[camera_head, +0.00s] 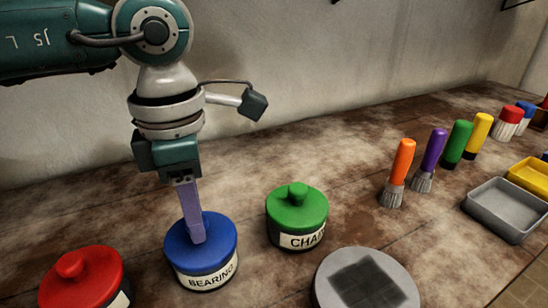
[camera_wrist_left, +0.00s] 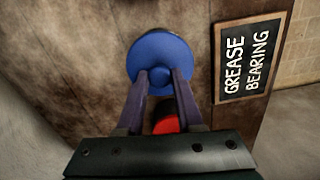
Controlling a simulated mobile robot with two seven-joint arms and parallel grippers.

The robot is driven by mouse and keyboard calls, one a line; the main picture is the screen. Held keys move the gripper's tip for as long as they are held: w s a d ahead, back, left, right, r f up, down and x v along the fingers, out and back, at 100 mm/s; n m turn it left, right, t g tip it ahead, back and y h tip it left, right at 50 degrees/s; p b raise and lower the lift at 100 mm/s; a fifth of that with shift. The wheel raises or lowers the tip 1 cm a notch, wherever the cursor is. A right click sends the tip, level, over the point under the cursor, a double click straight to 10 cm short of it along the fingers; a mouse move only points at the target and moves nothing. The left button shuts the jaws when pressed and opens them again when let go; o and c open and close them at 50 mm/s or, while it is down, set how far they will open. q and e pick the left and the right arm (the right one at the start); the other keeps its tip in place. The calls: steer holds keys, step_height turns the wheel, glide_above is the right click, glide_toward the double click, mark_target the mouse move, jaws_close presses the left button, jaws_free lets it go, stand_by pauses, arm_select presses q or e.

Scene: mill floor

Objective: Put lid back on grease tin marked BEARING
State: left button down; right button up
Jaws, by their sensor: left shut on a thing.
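The blue lid (camera_head: 178,243) is on top of the tin labelled BEARING (camera_head: 208,279) in the head view. It looks level and in line with the tin; I cannot tell whether it is fully seated. My left gripper (camera_head: 198,238) points down from above and is shut on the lid's knob, which its fingers mostly hide. In the left wrist view the lid (camera_wrist_left: 160,58) shows as a blue disc at the tips of my left gripper (camera_wrist_left: 160,78), and it hides the tin. My right gripper is in neither view.
A red-lidded tin (camera_head: 82,277) stands to the left, a green-lidded tin (camera_head: 297,209) to the right. A grey round plate (camera_head: 330,283) is in front. Several brushes (camera_head: 400,165) and a grey tray (camera_head: 507,205) stand farther right. A chalkboard (camera_wrist_left: 250,60) reads GREASE BEARING.

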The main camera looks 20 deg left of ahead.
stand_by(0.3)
arm_select(q)
jaws_free()
stand_by(0.6)
steer(key=shift+r+p, duration=2.7)
steer(key=shift+r, duration=0.8)
jaws_close()
